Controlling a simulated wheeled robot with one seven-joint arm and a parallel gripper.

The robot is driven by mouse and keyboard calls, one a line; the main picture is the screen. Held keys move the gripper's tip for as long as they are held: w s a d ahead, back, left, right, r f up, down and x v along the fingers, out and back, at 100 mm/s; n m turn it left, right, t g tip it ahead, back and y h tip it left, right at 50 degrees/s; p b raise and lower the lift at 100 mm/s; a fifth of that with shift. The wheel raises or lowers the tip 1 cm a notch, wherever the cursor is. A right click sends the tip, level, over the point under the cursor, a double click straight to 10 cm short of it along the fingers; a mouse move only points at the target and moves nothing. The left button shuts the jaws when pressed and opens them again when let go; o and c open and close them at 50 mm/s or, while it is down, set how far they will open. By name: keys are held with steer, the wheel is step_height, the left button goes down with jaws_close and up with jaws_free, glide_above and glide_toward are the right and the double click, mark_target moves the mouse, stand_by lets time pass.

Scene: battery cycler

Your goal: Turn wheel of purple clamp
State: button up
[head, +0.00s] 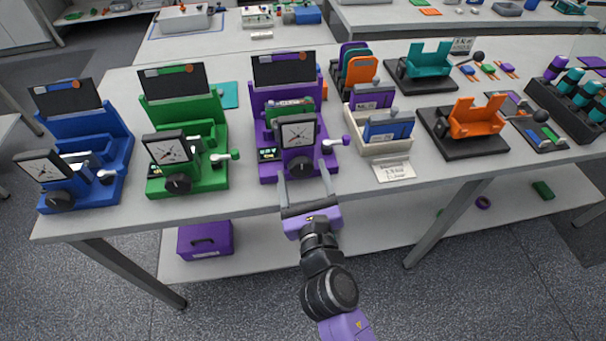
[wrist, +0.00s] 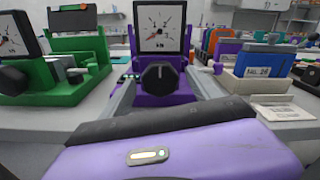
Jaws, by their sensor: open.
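The purple clamp (head: 262,128) stands at the table's front edge in the head view, with a square dial gauge (head: 298,131) on its front. Its black wheel (head: 301,166) sits below the gauge. In the wrist view the wheel (wrist: 159,78) is a dark knob with a ridge across it, straight ahead under the gauge (wrist: 159,27). My gripper (head: 305,172) is open, with one finger on each side of the wheel. In the wrist view the fingers (wrist: 160,88) also flank the wheel. I cannot tell whether they touch it.
A green clamp (head: 203,108) and a blue clamp (head: 113,128) stand to the left. A white-lever handle (head: 335,144) sticks out right of the purple clamp. A pale bin (head: 370,143) and a paper card (head: 394,171) are to the right. A purple box (head: 205,239) is on the lower shelf.

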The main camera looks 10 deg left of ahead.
steer(key=c, duration=1.4)
steer(key=shift+o, duration=0.2)
steer(key=shift+m, duration=0.3)
